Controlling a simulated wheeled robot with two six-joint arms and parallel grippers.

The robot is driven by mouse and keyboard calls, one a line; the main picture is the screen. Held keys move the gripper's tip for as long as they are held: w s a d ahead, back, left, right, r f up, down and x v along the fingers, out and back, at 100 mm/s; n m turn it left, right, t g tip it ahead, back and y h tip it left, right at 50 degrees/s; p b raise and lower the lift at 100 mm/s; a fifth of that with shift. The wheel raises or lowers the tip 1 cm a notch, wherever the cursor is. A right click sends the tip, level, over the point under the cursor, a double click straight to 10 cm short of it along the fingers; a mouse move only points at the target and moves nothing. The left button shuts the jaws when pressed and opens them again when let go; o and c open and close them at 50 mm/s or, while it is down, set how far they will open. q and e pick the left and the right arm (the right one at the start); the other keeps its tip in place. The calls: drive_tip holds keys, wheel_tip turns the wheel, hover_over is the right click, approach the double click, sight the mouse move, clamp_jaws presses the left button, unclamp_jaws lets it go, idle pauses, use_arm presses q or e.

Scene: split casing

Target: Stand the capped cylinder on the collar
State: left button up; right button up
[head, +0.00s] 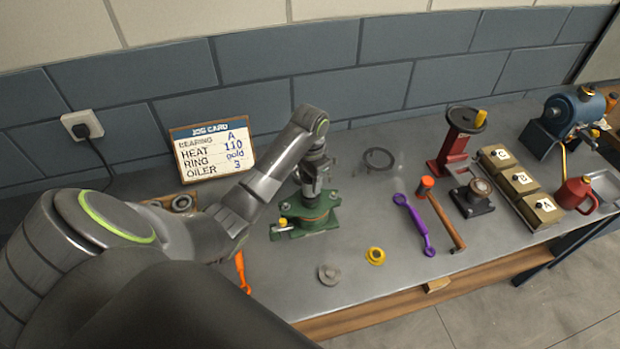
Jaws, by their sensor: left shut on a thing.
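My left gripper (312,180) reaches in from the left and points down over a green round fixture (318,218). It is shut on a small grey part (310,194), which looks like the capped cylinder but is mostly hidden by the fingers. The grey part is at the top of the green fixture. I cannot tell whether it touches. The collar is not clearly made out; it may be the top of the green fixture under the gripper. My right gripper is not in view.
A grey disc (329,274) and a yellow ring (375,256) lie in front. A purple wrench (414,224) and an orange-headed hammer (443,213) lie to the right. A dark ring (379,160) lies behind. A job card (212,150) stands at the wall.

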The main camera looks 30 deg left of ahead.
use_arm(q)
drive_tip(key=shift+f, duration=0.1)
drive_tip(key=o, duration=1.2)
drive_tip(key=shift+c, duration=0.2)
